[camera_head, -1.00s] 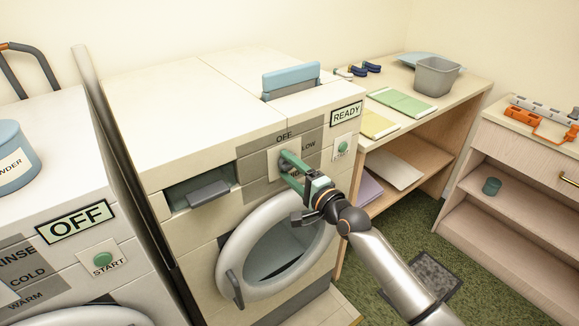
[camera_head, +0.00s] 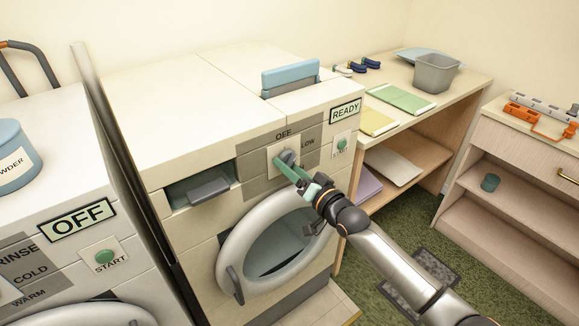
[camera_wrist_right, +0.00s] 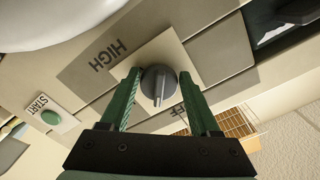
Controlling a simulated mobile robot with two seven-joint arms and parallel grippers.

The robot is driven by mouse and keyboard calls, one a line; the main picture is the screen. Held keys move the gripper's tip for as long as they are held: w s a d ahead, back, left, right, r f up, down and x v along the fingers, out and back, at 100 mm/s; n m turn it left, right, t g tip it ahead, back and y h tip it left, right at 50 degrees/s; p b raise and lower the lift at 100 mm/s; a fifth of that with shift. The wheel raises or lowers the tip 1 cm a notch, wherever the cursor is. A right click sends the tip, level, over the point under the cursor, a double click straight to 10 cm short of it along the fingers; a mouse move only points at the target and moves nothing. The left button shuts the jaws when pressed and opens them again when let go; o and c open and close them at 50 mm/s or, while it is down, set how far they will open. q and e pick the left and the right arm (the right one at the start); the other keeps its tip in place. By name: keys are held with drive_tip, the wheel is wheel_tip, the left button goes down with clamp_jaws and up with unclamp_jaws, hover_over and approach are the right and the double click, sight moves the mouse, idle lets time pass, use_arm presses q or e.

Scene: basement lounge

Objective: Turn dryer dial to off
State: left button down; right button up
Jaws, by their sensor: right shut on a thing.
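The dryer's round grey dial (camera_head: 287,156) sits on a pale plate on the dryer front, under the word OFF and left of LOW. My right gripper (camera_head: 291,168) reaches it from the lower right, its green fingers at the dial. In the right wrist view the dial (camera_wrist_right: 158,86) lies between the two fingertips of the right gripper (camera_wrist_right: 160,79), which is shut on it. Its pale pointer mark faces down in that view. HIGH shows at upper left and part of OFF by the right finger. The READY display (camera_head: 346,111) is lit. My left gripper is out of view.
The dryer's round door (camera_head: 232,250) is just below my right arm. A green START button (camera_head: 342,144) is right of the dial. A washer with an OFF display (camera_head: 76,220) stands at left. A wooden table with a grey bin (camera_head: 436,75) is at right.

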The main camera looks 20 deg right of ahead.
drive_tip(key=n, duration=0.4)
drive_tip(key=shift+w+d+f+n+p, duration=0.1)
drive_tip(key=shift+d+n+p, duration=0.1)
drive_tip(key=shift+n+p, duration=0.1)
drive_tip(key=shift+d+n, duration=0.15)
drive_tip(key=shift+n, duration=1.35)
drive_tip(key=o, duration=1.3)
drive_tip(key=shift+o, duration=0.2)
drive_tip(key=v, duration=1.2)
drive_tip(key=shift+s, duration=0.2)
drive_tip(key=shift+d, duration=0.1)
